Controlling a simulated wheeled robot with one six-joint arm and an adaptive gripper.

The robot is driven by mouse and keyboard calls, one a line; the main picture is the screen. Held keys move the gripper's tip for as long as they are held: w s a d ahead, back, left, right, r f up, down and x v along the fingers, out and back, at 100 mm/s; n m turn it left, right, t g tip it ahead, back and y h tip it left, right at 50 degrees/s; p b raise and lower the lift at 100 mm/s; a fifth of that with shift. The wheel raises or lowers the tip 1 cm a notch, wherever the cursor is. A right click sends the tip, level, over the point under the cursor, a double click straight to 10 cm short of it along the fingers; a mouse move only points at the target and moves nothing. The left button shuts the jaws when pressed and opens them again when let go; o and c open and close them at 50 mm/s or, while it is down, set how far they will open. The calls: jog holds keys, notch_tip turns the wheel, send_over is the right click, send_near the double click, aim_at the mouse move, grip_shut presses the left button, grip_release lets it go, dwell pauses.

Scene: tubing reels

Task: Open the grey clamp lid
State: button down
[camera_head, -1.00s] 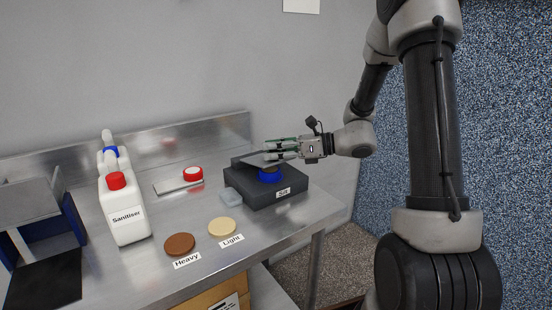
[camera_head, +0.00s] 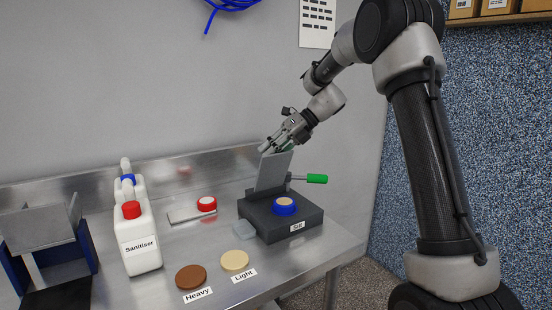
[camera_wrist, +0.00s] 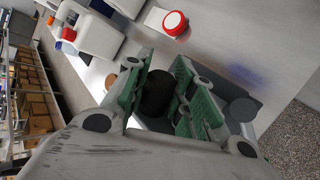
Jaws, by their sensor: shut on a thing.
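The grey clamp lid (camera_head: 272,174) stands nearly upright, tilted slightly, at the back of the dark clamp base (camera_head: 262,229) in the head view. My gripper (camera_head: 271,148) is at the lid's top edge, shut on it, with the arm reaching in from the upper right. A blue ring with a tan centre (camera_head: 284,207) sits uncovered on top of the base. A green-handled lever (camera_head: 317,178) sticks out to the right beside the lid. In the wrist view, the green-padded fingers (camera_wrist: 158,95) show, but their contact with the lid is hard to make out.
Brown (camera_head: 191,276) and tan (camera_head: 235,260) discs lie in front, labelled Heavy and Light. A white Sanitiser bottle (camera_head: 140,240) stands further left. The bench's right edge is close to the clamp.

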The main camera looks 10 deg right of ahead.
jog(key=shift+w+a+m+g+h, duration=0.15)
jog(key=shift+w+a+m+g, duration=0.15)
jog(key=shift+w, duration=0.3)
jog(key=shift+w+a+m+g+h, duration=0.1)
jog(key=shift+w+m+g+h, duration=0.1)
jog(key=shift+w+g, duration=0.3)
jog(key=shift+w, duration=0.1)
jog(key=c, duration=1.2)
grip_release()
jog(key=v, duration=1.2)
jog(key=shift+d, duration=0.1)
